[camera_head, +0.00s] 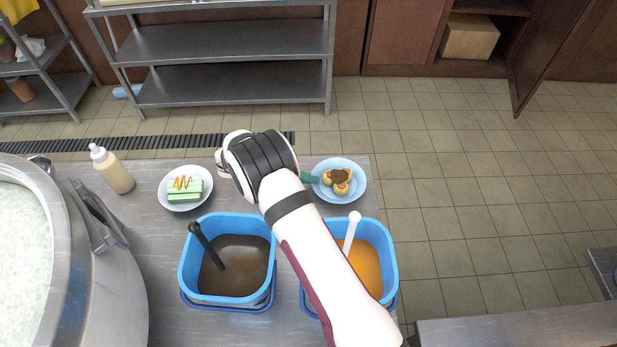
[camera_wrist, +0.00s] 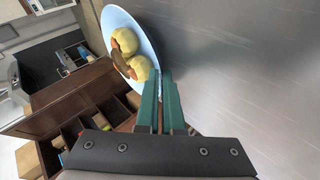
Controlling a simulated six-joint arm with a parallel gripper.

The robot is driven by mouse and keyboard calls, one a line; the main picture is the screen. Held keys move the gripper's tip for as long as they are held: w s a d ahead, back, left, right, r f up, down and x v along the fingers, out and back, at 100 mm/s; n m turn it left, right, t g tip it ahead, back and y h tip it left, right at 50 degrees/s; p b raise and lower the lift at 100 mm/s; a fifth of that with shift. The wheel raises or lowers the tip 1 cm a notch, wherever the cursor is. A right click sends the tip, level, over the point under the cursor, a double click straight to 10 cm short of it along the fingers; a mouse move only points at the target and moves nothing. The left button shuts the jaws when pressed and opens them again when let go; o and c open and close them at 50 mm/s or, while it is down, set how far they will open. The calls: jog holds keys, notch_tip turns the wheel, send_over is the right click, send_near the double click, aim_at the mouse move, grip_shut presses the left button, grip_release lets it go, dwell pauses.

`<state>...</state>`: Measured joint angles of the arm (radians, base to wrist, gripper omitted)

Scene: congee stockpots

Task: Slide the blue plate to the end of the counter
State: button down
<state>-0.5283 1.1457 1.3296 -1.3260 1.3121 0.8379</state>
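The light blue plate (camera_head: 355,193) sits near the far right corner of the steel counter (camera_head: 160,245), close to the counter's right edge. It holds a few round yellow pieces of food (camera_head: 337,185) with a brown topping. My gripper (camera_head: 314,179) is at the plate's left side, its green fingers at the rim. In the wrist view the fingers (camera_wrist: 160,90) are close together with a narrow gap, and the plate (camera_wrist: 146,27) lies just past their tips. Whether the rim lies between the fingers or only against them is unclear.
A blue tub of brown liquid (camera_head: 187,265) and a blue tub of orange liquid (camera_head: 390,265) stand nearer. A white plate (camera_head: 170,205) with green-and-white food, a sauce bottle (camera_head: 114,172) and a large pot (camera_head: 120,290) are left. Tiled floor lies beyond the right edge.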

jog(key=shift+s+d, duration=0.25)
jog(key=shift+s, duration=0.65)
jog(key=c, duration=1)
grip_release()
jog(key=shift+v, duration=3.75)
